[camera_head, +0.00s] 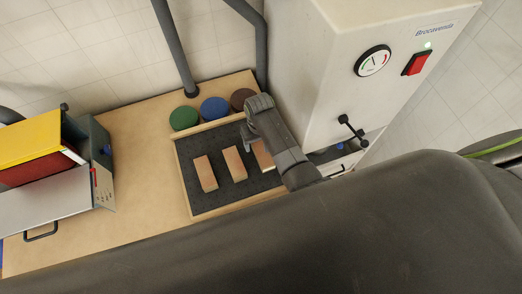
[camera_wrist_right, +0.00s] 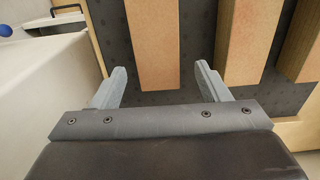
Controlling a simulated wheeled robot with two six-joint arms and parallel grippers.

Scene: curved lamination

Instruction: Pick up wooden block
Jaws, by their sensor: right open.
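Three light wooden blocks lie in a dark tray (camera_head: 222,207): a left one (camera_head: 205,174), a middle one (camera_head: 235,163) and a right one (camera_head: 262,156). The right one is partly hidden by my right arm. My right gripper (camera_head: 247,140) is over the tray by the right block. In the right wrist view my gripper (camera_wrist_right: 161,72) is open and empty. The end of one block (camera_wrist_right: 152,45) lies ahead, in line with the gap between its fingers. A second block (camera_wrist_right: 250,40) and a third (camera_wrist_right: 303,50) lie to the right. My left gripper is not in view.
Green (camera_head: 184,118), blue (camera_head: 214,110) and brown (camera_head: 241,99) round pieces sit behind the tray. A white machine (camera_head: 340,60) stands close on the right. A yellow-and-red item (camera_head: 35,140) is at the left. The bench (camera_head: 135,160) between is clear.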

